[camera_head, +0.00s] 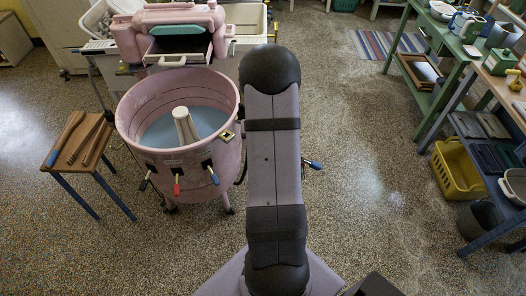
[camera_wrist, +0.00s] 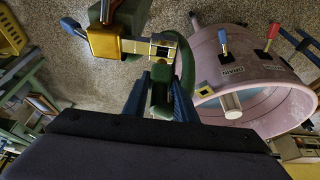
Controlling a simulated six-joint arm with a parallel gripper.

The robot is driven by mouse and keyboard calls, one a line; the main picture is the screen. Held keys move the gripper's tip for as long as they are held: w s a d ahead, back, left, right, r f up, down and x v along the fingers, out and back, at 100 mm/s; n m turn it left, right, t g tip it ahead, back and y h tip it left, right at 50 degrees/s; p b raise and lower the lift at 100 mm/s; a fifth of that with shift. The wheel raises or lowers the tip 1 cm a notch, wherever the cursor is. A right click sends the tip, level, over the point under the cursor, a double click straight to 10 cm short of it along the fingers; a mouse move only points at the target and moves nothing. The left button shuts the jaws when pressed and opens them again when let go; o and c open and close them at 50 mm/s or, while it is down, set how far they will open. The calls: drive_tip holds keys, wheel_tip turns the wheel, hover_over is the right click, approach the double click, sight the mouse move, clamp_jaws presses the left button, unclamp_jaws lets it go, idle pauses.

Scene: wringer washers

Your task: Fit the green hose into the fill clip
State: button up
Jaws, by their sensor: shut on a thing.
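My gripper (camera_wrist: 160,88) shows in the wrist view, with its dark blue fingers shut on the green hose (camera_wrist: 187,66). The hose curves up and away from the fingers, beside a yellow block (camera_wrist: 105,42) with a blue lever and a pale spout-like part. A small yellow-and-black square piece (camera_head: 227,135), which looks like the fill clip, sits on the right rim of the pink washer tub (camera_head: 143,98). It also shows in the wrist view (camera_wrist: 205,91), right of the fingers and apart from the hose. In the head view my arm hides the gripper and hose.
The pink wringer (camera_head: 170,20) stands behind the tub. A wooden side table (camera_head: 75,140) is at left. A green bench (camera_head: 412,30), a blue-legged shelf and a yellow basket (camera_head: 455,172) are at right. Levers stick out of the tub's front. The floor between is clear.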

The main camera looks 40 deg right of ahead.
drive_tip(key=shift+w+d, duration=0.3)
drive_tip(key=shift+w, duration=0.1)
drive_tip(key=w+n+t+y+b, duration=0.1)
drive_tip(key=w+n+y+b, duration=0.2)
drive_tip(key=w+n, duration=0.7)
drive_tip(key=shift+w+a+f+y+b, duration=0.3)
drive_tip(key=shift+w+a+f+b, duration=0.15)
drive_tip(key=shift+w, duration=4.95)
drive_tip(key=shift+d, duration=0.1)
drive_tip(key=shift+f+b, duration=2.65)
drive_tip(key=shift+f, duration=0.35)
